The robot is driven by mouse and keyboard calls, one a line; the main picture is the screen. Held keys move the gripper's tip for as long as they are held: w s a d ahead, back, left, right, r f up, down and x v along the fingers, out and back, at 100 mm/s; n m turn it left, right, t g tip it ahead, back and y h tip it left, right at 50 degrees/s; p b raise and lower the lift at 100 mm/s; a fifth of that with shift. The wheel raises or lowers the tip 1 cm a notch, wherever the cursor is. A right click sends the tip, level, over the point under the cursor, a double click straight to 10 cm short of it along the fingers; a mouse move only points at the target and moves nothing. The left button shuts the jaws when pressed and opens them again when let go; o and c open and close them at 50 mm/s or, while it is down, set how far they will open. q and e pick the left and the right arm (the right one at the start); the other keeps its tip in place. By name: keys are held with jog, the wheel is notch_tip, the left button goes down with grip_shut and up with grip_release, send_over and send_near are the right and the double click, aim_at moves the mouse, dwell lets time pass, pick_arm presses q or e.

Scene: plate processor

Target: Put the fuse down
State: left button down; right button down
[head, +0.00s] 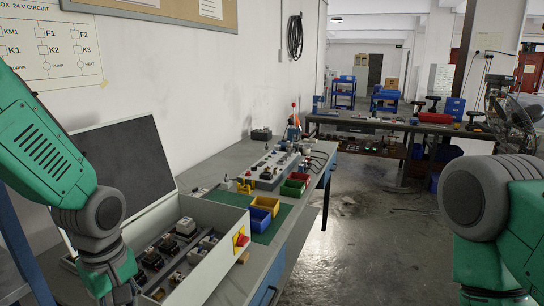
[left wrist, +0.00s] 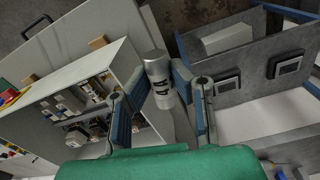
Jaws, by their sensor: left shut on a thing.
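The fuse (left wrist: 158,78) is a grey-white cylinder with dark print and a metal end. It shows in the left wrist view between the two fingers of my left gripper (left wrist: 161,70), which is shut on it. In the head view my left gripper (head: 123,293) is at the bottom left, beside the open control box (head: 212,214); the fuse cannot be made out there. The box, with several components inside, also shows at the left of the left wrist view (left wrist: 108,65). My right arm shows at the right of the head view, but its gripper is out of frame.
The workbench (head: 210,176) runs along the wall. A yellow bin (head: 265,205), a blue bin (head: 258,221) and a green mat (head: 272,228) lie beyond the box. A red-and-yellow switch (head: 241,240) sticks out from the box side. Open floor lies to the right.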

pick_arm(q)
jog(key=s+d+f+m+b, duration=0.1)
jog(key=f+m+b, duration=0.2)
jog(key=f+m, duration=0.2)
jog(key=s+d+f+m+b, duration=0.2)
jog(key=f+m+b, duration=0.2)
jog(key=f, duration=0.5)
jog(key=shift+s+d+f+m, duration=0.15)
jog(key=shift+s+f+m, duration=0.2)
jog(key=shift+m, duration=0.85)
jog(key=shift+w, duration=0.1)
jog(key=shift+w, duration=0.1)
